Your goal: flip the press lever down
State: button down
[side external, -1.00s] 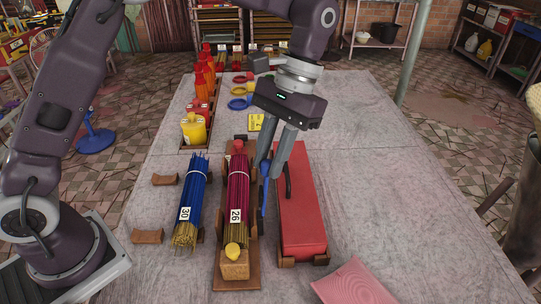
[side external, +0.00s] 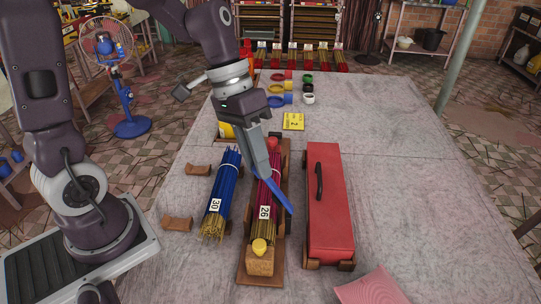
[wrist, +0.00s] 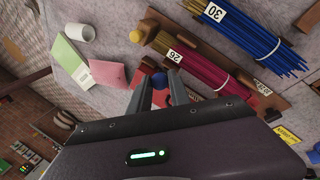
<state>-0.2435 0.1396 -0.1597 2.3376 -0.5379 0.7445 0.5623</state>
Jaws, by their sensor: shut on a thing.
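My gripper (side external: 268,177) is shut on a slim blue bar (side external: 283,198) above the magenta incense bundle labelled 26 (side external: 259,229). The bar slants down to the right across the bundle. In the wrist view the bar's rounded blue end (wrist: 159,80) shows between the fingertips. The bundle lies in a wooden holder (side external: 250,280) with a yellow-topped block (side external: 260,262) at its near end. A red box (side external: 330,222) with a black handle (side external: 319,182) stands to the right. I cannot tell whether the blue bar is the press lever or joined to anything.
A blue bundle labelled 30 (side external: 223,185) lies close on the left, by two small wooden cradles (side external: 198,169). Coloured rings (side external: 277,88) and a yellow card (side external: 293,121) lie behind. A pink sheet (side external: 370,290) is at the front. The table's right side is clear.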

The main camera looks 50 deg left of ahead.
jog(key=shift+s+a+f+t+h, duration=0.3)
jog(key=shift+s+a, duration=0.1)
jog(key=shift+a, duration=0.05)
dwell(0.3)
jog(key=c, duration=1.2)
grip_release()
jog(key=v, duration=0.7)
jog(key=s+a+r+t+y, duration=0.1)
jog(key=s+r+t+y, duration=0.2)
jog(key=s, duration=0.8)
jog(key=shift+a+n+t+y, duration=0.3)
jog(key=shift+n+t+y, duration=0.1)
jog(key=shift+t+y, duration=0.5)
